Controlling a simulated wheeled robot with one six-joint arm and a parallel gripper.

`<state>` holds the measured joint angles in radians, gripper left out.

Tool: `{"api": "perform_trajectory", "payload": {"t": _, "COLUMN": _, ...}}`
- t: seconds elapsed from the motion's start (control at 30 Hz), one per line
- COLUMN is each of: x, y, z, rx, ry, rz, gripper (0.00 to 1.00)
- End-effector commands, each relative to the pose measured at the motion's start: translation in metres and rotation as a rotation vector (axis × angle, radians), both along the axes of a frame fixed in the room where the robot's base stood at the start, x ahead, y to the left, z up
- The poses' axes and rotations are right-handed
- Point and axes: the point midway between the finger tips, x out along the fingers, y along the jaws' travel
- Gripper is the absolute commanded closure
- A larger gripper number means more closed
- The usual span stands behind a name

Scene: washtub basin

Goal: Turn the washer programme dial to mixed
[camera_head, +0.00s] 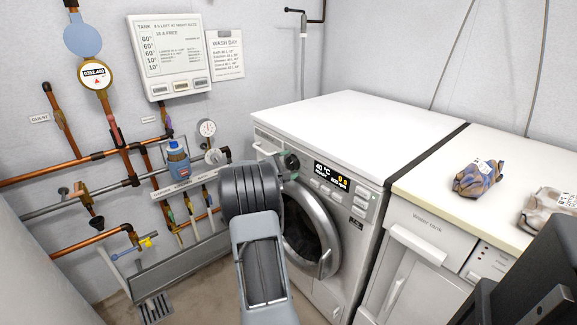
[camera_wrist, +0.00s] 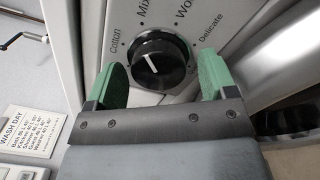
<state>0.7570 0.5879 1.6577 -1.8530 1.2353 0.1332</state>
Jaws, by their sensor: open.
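The washer (camera_head: 345,130) stands against the back wall, and its black programme dial (camera_head: 291,161) is at the left of its front panel. In the wrist view the dial (camera_wrist: 166,60) sits between the two green finger pads of my gripper (camera_wrist: 162,76). The gripper is open, with gaps visible between the pads and the dial. Printed around the dial are "Cotton" at left, "Mix…" above it, "Wo…" further right and "Delicate" at right. The dial's white line slants toward the upper left, near the Cotton side. In the head view my arm hides most of the gripper.
The washer's display (camera_head: 330,176) is lit beside the dial, above the round door (camera_head: 312,232). A water tank cabinet (camera_head: 425,258) stands to the right with bundled cloths (camera_head: 477,178) on top.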

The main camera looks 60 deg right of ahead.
Motion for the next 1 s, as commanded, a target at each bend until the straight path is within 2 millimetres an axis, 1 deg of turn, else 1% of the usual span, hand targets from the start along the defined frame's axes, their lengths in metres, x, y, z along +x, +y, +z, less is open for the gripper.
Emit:
{"api": "perform_trajectory", "payload": {"t": 0.13, "x": 0.002, "y": 0.004, "z": 0.001, "rx": 0.0, "ry": 0.0, "rz": 0.001, "gripper": 0.22}}
{"api": "perform_trajectory", "payload": {"t": 0.23, "x": 0.006, "y": 0.014, "z": 0.001, "rx": 0.001, "ry": 0.0, "rz": 0.003, "gripper": 0.22}}
{"api": "perform_trajectory", "payload": {"t": 0.37, "x": 0.014, "y": 0.037, "z": 0.002, "rx": 0.001, "ry": 0.001, "rz": 0.004, "gripper": 0.22}}
{"api": "perform_trajectory", "payload": {"t": 0.6, "x": 0.029, "y": 0.084, "z": 0.002, "rx": 0.0, "ry": 0.001, "rz": 0.005, "gripper": 0.22}}
{"api": "perform_trajectory", "payload": {"t": 0.7, "x": 0.034, "y": 0.1, "z": 0.001, "rx": 0.001, "ry": 0.001, "rz": 0.004, "gripper": 0.22}}
{"api": "perform_trajectory", "payload": {"t": 0.8, "x": 0.038, "y": 0.113, "z": 0.001, "rx": 0.0, "ry": 0.0, "rz": 0.002, "gripper": 0.22}}
{"api": "perform_trajectory", "payload": {"t": 1.0, "x": 0.042, "y": 0.128, "z": 0.0, "rx": 0.0, "ry": 0.0, "rz": 0.0, "gripper": 0.22}}
